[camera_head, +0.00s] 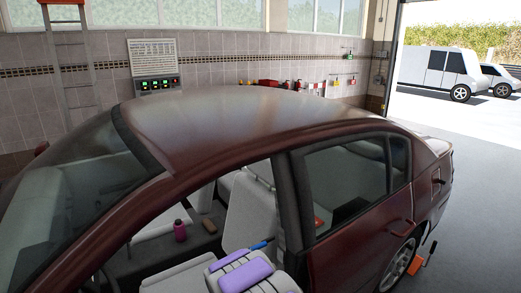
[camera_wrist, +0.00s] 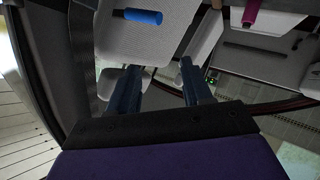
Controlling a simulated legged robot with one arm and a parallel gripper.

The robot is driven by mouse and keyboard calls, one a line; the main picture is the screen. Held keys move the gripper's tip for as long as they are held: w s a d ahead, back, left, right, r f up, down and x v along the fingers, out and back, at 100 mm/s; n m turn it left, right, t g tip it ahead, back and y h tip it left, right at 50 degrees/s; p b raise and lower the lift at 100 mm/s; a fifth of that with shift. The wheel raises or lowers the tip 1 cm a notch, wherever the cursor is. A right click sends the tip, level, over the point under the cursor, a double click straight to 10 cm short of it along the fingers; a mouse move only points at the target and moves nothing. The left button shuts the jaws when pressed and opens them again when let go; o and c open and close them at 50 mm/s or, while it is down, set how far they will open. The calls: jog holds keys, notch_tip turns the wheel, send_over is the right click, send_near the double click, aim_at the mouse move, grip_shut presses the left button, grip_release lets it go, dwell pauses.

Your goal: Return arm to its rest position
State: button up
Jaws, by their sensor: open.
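My gripper (camera_wrist: 162,65) shows in the wrist view with two dark blue fingers apart and nothing between them. Its purple body fills the bottom of that view. The fingers point into the car interior, near a light grey seat (camera_wrist: 190,28). A blue cylinder (camera_wrist: 143,16) shows against the seat, beyond the fingertips; I cannot tell the gap. In the head view, purple and grey parts at the bottom centre look like my arm, at the front side opening of the dark red car (camera_head: 250,105). The fingers are not clear there.
The car's roof and pillars frame the opening. Inside are a pink-purple bottle (camera_head: 180,230) and a brown block (camera_head: 209,226). An orange object (camera_head: 415,264) is on the floor by the rear wheel. A ladder (camera_head: 72,65) stands at the wall. Open floor lies at right.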

jog(key=s+d+r+m+g+y, duration=0.1)
jog(key=s+d+r+g, duration=0.25)
jog(key=s+r, duration=0.3)
jog(key=s+d+r+m+g, duration=0.1)
jog(key=s+d+r+g, duration=0.2)
jog(key=s, duration=1.3)
jog(key=s+d+r+m+g, duration=0.1)
jog(key=s+d+r+g, duration=0.2)
jog(key=s+d, duration=0.5)
jog(key=s+d+r+m+g, duration=0.1)
jog(key=s+d+r+g, duration=0.2)
jog(key=s, duration=2)
jog(key=shift+s+d+r+m+g, duration=0.25)
jog(key=shift+s+d+m+g, duration=0.15)
jog(key=shift+d+g, duration=0.8)
